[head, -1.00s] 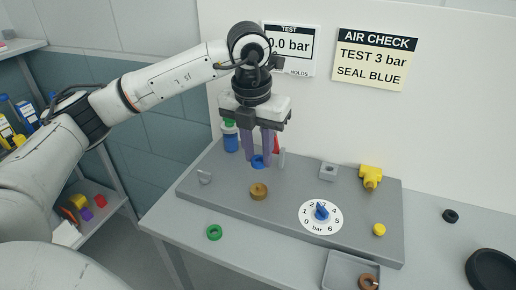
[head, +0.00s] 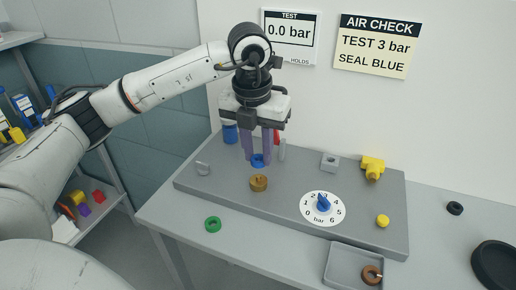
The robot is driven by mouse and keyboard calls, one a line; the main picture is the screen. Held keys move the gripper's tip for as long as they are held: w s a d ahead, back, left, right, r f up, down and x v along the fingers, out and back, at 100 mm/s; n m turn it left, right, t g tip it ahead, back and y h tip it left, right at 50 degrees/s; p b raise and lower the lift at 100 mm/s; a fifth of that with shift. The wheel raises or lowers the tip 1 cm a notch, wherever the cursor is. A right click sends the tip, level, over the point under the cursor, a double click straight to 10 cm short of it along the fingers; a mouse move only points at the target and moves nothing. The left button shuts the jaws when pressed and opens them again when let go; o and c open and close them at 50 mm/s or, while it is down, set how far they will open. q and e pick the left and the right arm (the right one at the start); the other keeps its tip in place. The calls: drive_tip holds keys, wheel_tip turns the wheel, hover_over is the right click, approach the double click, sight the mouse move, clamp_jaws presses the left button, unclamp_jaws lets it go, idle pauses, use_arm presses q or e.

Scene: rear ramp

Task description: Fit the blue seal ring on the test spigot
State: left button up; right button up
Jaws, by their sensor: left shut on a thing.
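The blue seal ring (head: 257,160) is between the purple fingertips of my left gripper (head: 258,158), which is shut on it. The fingers point down over the back left of the grey panel (head: 215,178). A brass stub (head: 258,183), which looks like the test spigot, stands on the panel just in front of and below the ring in the picture. The ring and the stub look apart; the exact height of the ring is hard to tell. My right gripper is not in view.
A dial (head: 322,208) with a blue knob, a yellow valve (head: 372,168), a grey block (head: 329,161) and a thin silver pin (head: 282,150) stand on the panel. A green ring (head: 212,224) lies in front. A tray (head: 343,277) holds a brown ring (head: 372,275).

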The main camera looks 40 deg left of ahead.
sight(259, 176)
use_arm(q)
wheel_tip(259, 176, down, 2)
drive_tip(key=shift+f+b, duration=0.25)
drive_tip(key=shift+b, duration=0.4)
drive_tip(key=shift+f, duration=0.1)
idle(1.3)
drive_tip(key=shift+f+b, duration=1.2)
drive_tip(key=shift+f, duration=0.1)
drive_tip(key=o, duration=1.1)
